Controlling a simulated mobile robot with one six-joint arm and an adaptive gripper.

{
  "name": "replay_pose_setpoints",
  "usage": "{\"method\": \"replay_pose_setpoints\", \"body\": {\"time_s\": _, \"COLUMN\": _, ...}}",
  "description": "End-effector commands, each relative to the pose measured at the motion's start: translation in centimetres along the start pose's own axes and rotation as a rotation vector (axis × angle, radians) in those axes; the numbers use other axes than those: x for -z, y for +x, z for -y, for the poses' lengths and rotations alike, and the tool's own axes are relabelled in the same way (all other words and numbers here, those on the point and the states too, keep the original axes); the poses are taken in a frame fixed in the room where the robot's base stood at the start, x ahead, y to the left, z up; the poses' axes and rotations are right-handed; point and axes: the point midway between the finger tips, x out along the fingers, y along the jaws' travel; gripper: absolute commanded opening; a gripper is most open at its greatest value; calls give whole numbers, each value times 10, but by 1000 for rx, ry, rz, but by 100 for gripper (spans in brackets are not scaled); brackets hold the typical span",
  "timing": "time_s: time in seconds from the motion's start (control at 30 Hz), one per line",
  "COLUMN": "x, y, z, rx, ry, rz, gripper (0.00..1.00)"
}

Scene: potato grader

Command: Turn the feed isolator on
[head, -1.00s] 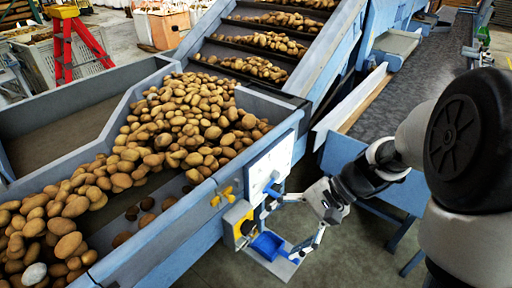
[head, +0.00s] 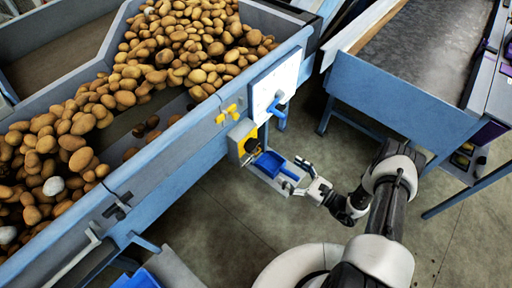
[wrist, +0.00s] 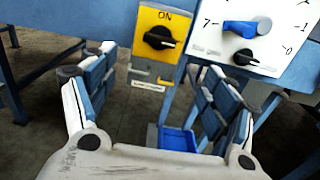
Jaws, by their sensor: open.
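The feed isolator is a yellow plate (wrist: 157,32) marked ON above a black rotary knob (wrist: 160,38). In the wrist view the knob's bar lies roughly crosswise, slightly tilted. In the head view the isolator (head: 243,142) is on the hopper's side, seen edge-on. My gripper (head: 293,176) is in front of and below the isolator in the head view. In the wrist view my gripper (wrist: 152,72) is open and empty, with its fingers spread to either side below the knob, apart from it.
A white dial panel (wrist: 262,35) with a blue pointer and a small black knob is right of the isolator. The hopper (head: 150,180) holds potatoes. A conveyor (head: 415,60) stands right.

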Motion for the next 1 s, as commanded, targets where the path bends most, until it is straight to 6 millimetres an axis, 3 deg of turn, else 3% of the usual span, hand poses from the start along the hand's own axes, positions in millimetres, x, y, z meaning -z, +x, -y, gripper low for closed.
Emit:
{"method": "replay_pose_setpoints", "body": {"time_s": 0.17, "x": 4, "y": 15, "z": -1, "rx": 8, "ry": 5, "rz": 1, "gripper": 78}}
{"method": "replay_pose_setpoints", "body": {"time_s": 0.7, "x": 4, "y": 129, "z": -1, "rx": 4, "ry": 3, "rz": 2, "gripper": 78}}
{"method": "replay_pose_setpoints", "body": {"time_s": 1.0, "x": 4, "y": 168, "z": 0, "rx": 8, "ry": 4, "rz": 1, "gripper": 78}}
